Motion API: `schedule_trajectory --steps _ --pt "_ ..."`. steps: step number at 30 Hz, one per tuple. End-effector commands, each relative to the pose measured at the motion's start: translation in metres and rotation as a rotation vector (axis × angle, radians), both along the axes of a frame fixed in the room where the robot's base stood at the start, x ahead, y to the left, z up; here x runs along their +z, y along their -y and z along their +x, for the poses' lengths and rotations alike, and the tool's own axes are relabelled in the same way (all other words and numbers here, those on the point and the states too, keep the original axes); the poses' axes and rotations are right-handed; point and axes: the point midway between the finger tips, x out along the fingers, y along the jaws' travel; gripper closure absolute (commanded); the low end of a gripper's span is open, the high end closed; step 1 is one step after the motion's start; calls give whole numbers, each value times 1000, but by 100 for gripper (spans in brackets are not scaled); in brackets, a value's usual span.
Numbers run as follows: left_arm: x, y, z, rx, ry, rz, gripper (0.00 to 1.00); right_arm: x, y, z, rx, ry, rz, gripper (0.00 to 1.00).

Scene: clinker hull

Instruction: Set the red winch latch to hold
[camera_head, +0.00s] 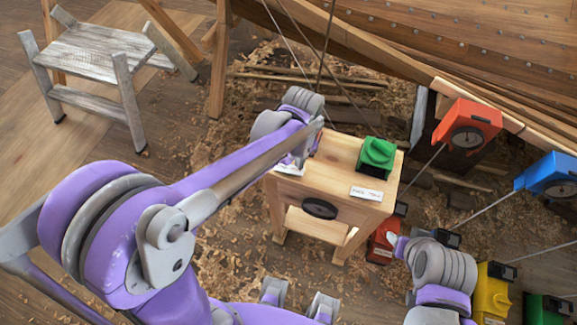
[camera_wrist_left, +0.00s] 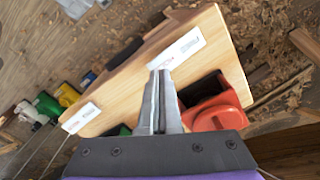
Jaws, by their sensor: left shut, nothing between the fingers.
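A red latch-like block (camera_wrist_left: 215,112) with a dark part sits at the wooden stand's top in the left wrist view. In the head view I cannot make it out behind my left arm. My left gripper (camera_wrist_left: 160,82) is shut and empty. Its fingertips are over the wooden top, left of the red block and close to a white label (camera_wrist_left: 178,48). I cannot tell whether they touch anything. The same gripper (camera_head: 295,160) shows at the stand's left edge in the head view. My right arm is at lower right, and its fingers are not clear.
The wooden stand (camera_head: 335,172) also bears a green block (camera_head: 377,154) and a white label (camera_head: 366,193). Red (camera_head: 468,125) and blue (camera_head: 550,175) winch-like units with lines are at right. A grey step stool (camera_head: 95,50) stands upper left. Shavings cover the floor.

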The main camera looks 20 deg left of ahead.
Motion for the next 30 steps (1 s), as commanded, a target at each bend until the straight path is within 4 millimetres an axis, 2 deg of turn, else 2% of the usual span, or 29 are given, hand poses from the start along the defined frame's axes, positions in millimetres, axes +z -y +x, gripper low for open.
schedule_trajectory --steps 30 --pt "-11 0 0 0 0 0 100 -9 0 -2 0 -5 0 50"
